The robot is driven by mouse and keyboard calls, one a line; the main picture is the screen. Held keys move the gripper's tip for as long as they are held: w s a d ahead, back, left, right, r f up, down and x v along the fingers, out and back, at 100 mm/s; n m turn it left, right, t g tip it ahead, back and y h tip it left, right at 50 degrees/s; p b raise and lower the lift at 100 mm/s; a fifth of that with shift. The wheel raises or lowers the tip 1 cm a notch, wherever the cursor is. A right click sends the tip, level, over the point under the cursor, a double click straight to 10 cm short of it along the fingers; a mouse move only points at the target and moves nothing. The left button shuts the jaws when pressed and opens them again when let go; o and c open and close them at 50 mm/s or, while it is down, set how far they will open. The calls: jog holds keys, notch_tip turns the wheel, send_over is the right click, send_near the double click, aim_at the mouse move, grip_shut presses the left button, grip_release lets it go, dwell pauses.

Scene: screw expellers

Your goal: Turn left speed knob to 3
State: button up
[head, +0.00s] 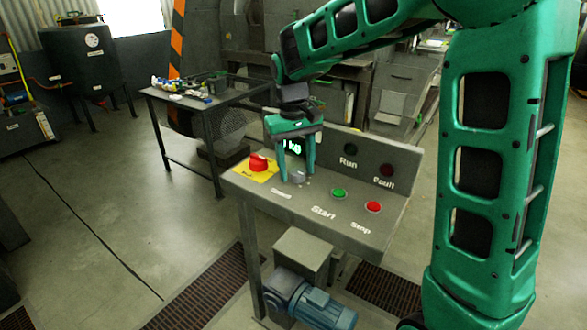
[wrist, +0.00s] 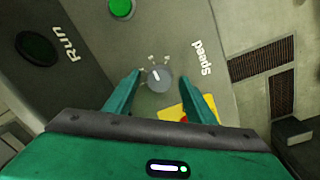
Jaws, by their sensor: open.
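The speed knob (head: 297,178) is a small grey knob on the control panel (head: 345,205), between the red emergency knob and the green Start button. In the wrist view the knob (wrist: 158,78) shows a white pointer line, with small marks around it too small to read and the word "Speed" beside it. My gripper (head: 296,172) points down over the panel with its fingers on both sides of the knob. In the wrist view the open fingers (wrist: 157,82) stand apart from the knob, with a gap on each side.
A red knob on a yellow plate (head: 258,163) sits left of the speed knob. The green Start button (head: 338,193) and red Stop button (head: 373,206) are to the right. The upright back plate carries a display, a Run lamp (head: 350,144) and a Fault lamp (head: 386,169). A motor (head: 312,300) is below.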

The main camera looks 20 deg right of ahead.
aim_at(295, 172)
notch_tip(295, 172, up, 10)
jog(key=shift+a+r, duration=0.25)
jog(key=shift+a, duration=0.1)
jog(key=shift+d, duration=0.1)
dwell(0.4)
jog(key=s+d+f+m, duration=0.1)
jog(key=s+d+f, duration=0.1)
jog(key=s+d, duration=0.3)
jog(key=s+d+f+m, duration=0.2)
jog(key=s+d, duration=0.4)
jog(key=s, duration=0.3)
jog(key=s+d+f+m, duration=0.1)
jog(key=s+d+f, duration=0.2)
jog(key=s+d, duration=0.2)
jog(key=shift+s+d+m, duration=0.15)
jog(key=shift+s+m, duration=0.05)
jog(key=shift+s, duration=0.55)
jog(key=shift+s+d+m, duration=0.15)
jog(key=shift+s+m, duration=0.05)
jog(key=shift+s, duration=0.5)
jog(key=s+f+m+y, duration=0.1)
jog(key=s+f+m, duration=0.1)
jog(key=s+f, duration=0.3)
jog(key=s, duration=0.4)
jog(key=shift+s+d+f, duration=0.15)
jog(key=shift+s+d, duration=0.2)
